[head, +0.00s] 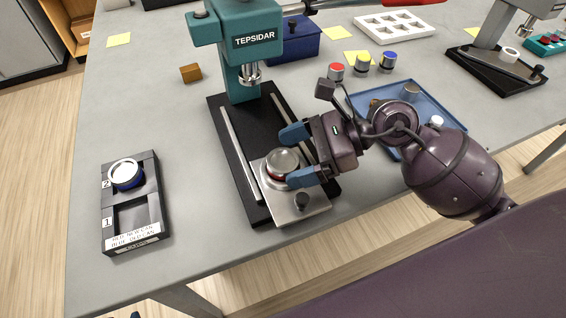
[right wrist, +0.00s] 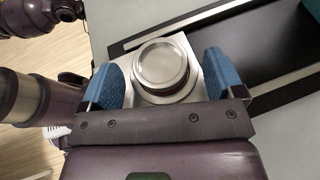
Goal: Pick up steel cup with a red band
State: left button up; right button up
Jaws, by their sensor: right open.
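The steel cup with a red band (head: 283,162) stands upright on the steel plate (head: 299,211) of the teal press. Its red band shows just under the top in the head view. My right gripper (head: 293,155) is open, with one blue finger on each side of the cup. In the right wrist view the cup (right wrist: 160,66) sits between the two spread fingers, with a visible gap on both sides.
The teal press (head: 250,40) rises behind the cup. A dark two-slot holder (head: 131,244) at left has a blue-banded cup (head: 126,174) in slot 2; slot 1 is empty. A blue tray (head: 440,103) lies behind my right arm.

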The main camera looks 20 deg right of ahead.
jog(key=shift+c, duration=0.4)
jog(key=c, duration=1.2)
jog(key=shift+o, duration=0.2)
jog(key=shift+r, duration=0.15)
